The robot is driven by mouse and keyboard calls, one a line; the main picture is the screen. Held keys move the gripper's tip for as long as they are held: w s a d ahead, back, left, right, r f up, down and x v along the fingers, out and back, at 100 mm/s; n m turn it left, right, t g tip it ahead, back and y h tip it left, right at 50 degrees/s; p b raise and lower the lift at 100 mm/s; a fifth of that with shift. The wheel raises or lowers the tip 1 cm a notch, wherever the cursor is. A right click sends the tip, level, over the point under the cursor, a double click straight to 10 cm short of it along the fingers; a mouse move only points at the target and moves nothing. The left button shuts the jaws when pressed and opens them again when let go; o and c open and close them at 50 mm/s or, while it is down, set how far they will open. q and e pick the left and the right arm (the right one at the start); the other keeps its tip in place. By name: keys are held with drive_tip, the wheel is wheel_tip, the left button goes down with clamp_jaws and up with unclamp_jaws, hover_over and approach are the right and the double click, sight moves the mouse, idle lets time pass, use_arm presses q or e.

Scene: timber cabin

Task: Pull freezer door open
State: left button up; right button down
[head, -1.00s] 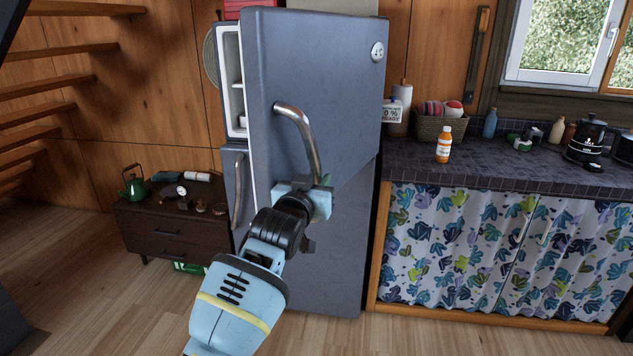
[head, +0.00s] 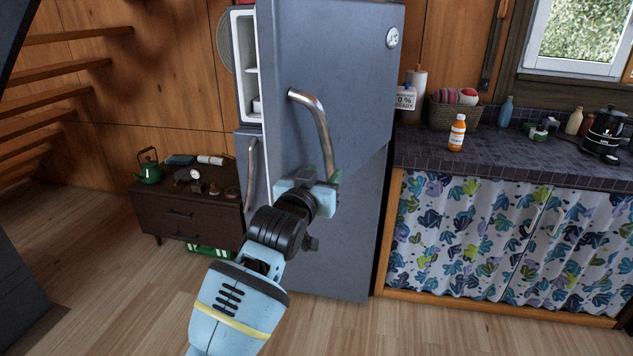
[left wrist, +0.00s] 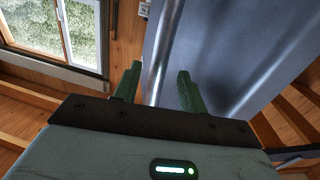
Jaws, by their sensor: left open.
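The grey freezer door (head: 345,60) is the upper door of the fridge. It stands partly open, and white inner shelving (head: 245,60) shows at its left. A curved metal handle (head: 318,118) is on its front. My left gripper (head: 312,183) is at the lower end of this handle in the head view, where its fingers are mostly hidden. In the left wrist view, the handle (left wrist: 164,50) runs between the two green fingers (left wrist: 157,85), which are apart with gaps showing beside it. My right gripper is not in view.
The lower fridge door's handle (head: 251,170) is at the left. A low dark drawer cabinet (head: 185,215) with a kettle stands left of the fridge. A tiled counter (head: 490,160) with a floral curtain is at the right. Wooden floor (head: 130,290) in front is clear.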

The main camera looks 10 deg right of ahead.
use_arm(q)
drive_tip(key=v, duration=0.3)
drive_tip(key=shift+s+a, duration=0.15)
drive_tip(key=shift+s, duration=0.1)
